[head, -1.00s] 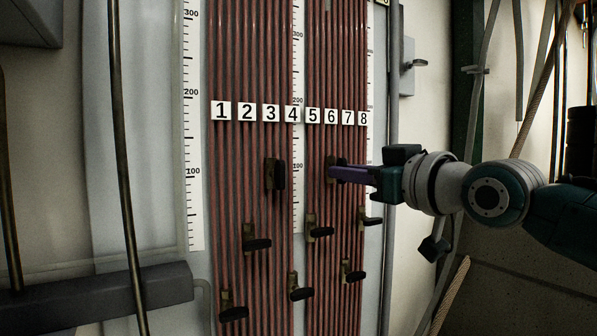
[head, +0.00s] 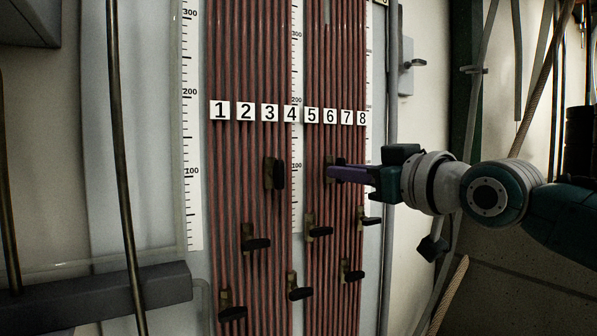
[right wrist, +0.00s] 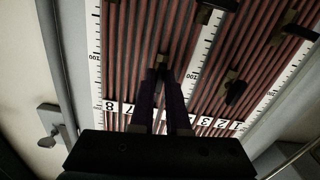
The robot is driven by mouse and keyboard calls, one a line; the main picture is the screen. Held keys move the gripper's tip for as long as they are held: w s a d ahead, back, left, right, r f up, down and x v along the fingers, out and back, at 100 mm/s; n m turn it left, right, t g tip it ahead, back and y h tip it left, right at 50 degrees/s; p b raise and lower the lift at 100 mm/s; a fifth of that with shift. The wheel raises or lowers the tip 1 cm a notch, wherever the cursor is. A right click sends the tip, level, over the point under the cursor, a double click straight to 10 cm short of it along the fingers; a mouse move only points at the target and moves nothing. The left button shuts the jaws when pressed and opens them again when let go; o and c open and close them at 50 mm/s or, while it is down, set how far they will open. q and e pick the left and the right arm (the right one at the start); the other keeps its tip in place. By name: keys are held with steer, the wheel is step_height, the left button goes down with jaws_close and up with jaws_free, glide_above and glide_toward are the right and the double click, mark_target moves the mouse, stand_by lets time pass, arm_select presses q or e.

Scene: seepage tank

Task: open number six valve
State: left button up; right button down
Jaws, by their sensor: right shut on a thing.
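The number 6 label (head: 330,116) sits in a row of number plates across the red tubes. Below it is a valve (head: 341,161), mostly hidden by my right gripper (head: 331,173), which reaches in from the right. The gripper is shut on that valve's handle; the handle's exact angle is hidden. In the right wrist view the purple fingers (right wrist: 162,78) close together at the brassy valve body (right wrist: 161,61). My left gripper is not in view.
Several other valves with dark handles stand close by, such as one at left (head: 275,174), one below (head: 319,231) and one at right (head: 369,219). A grey pipe (head: 391,60) runs down the board's right side. A dark rod (head: 121,150) stands at left.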

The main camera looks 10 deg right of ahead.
steer(key=shift+r, duration=0.1)
steer(key=c, duration=0.9)
jaws_free()
steer(key=shift+c, duration=0.2)
steer(key=p+v, duration=0.4)
steer(key=v, duration=0.6)
steer(key=shift+p, duration=0.4)
